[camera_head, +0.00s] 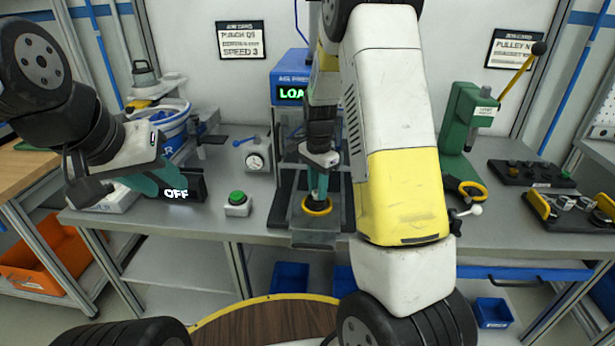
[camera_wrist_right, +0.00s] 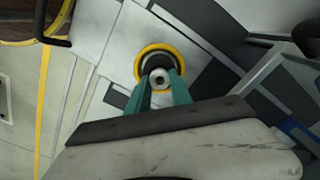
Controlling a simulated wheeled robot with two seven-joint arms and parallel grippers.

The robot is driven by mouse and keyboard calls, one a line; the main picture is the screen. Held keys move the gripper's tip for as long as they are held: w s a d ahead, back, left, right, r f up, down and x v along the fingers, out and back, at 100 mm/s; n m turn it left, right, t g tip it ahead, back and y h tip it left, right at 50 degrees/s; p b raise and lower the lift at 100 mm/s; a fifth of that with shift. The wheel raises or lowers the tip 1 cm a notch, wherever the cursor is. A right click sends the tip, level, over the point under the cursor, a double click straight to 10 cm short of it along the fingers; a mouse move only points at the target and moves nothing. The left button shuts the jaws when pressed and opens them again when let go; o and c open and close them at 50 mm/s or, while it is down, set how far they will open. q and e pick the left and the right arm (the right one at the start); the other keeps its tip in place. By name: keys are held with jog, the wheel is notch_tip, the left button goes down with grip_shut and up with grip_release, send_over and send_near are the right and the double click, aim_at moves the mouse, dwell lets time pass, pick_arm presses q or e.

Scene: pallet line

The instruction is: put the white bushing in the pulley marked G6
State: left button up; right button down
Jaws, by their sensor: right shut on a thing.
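My right gripper (camera_head: 318,192) points down over the press bed. In the right wrist view, its teal fingertips (camera_wrist_right: 159,88) are shut on a pale ring with a dark hole, which looks like the white bushing (camera_wrist_right: 160,76). The bushing appears inside the outline of a yellow-rimmed pulley (camera_wrist_right: 140,62); I cannot tell whether it is seated or above it. The pulley's rim also shows in the head view (camera_head: 316,211), under the right fingertips. No G6 marking is readable. My left gripper (camera_head: 152,183) is at the left, by a dark OFF display, its finger gap unclear.
The blue press (camera_head: 290,75) with a lit display stands behind the right gripper. A green button (camera_head: 237,198) and a dial gauge (camera_head: 255,161) are to its left. A green press (camera_head: 465,115) with another yellow ring (camera_head: 472,190) stands right. Black trays (camera_head: 530,173) lie beyond.

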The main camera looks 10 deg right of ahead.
jog(key=c, duration=1.1)
grip_release()
jog(key=shift+f, duration=0.15)
jog(key=shift+c, duration=0.2)
notch_tip(320, 180, up, 11)
jog(key=s+r+n+t+y, duration=0.25)
jog(key=s+r+n, duration=0.35)
jog(key=s+r, duration=0.5)
jog(key=s+a+r+n+t, duration=0.1)
jog(key=s+n, duration=0.5)
jog(key=s, duration=0.7)
jog(key=shift+s+a+r+n+t, duration=0.2)
jog(key=shift+a+n+t, duration=0.35)
jog(key=shift+t, duration=0.8)
jog(key=shift+a, duration=0.15)
